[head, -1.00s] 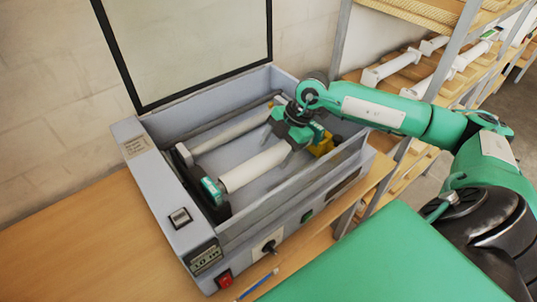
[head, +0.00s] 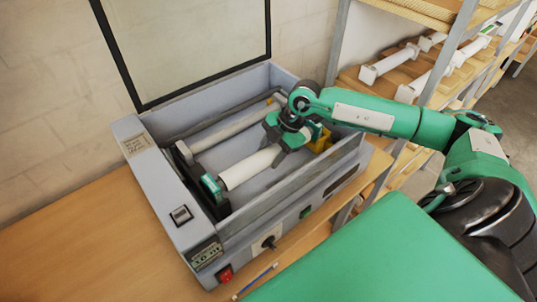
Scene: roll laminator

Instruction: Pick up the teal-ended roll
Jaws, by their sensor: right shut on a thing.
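The roll laminator (head: 162,213) stands on the wooden table with its glass lid up. Inside it lies a white roll (head: 250,168) with a teal end piece (head: 211,187) at its left end, in front of a second pale roll (head: 226,132). My right gripper (head: 284,145) reaches into the laminator from the right and is shut on the front roll near its right end. My left gripper is not in view.
A yellow part (head: 320,141) sits inside the laminator just right of my gripper. The housing's front wall (head: 290,193) stands close before the roll. A shelf rack (head: 385,82) with white rolls is at the right. The table (head: 75,235) is clear at left.

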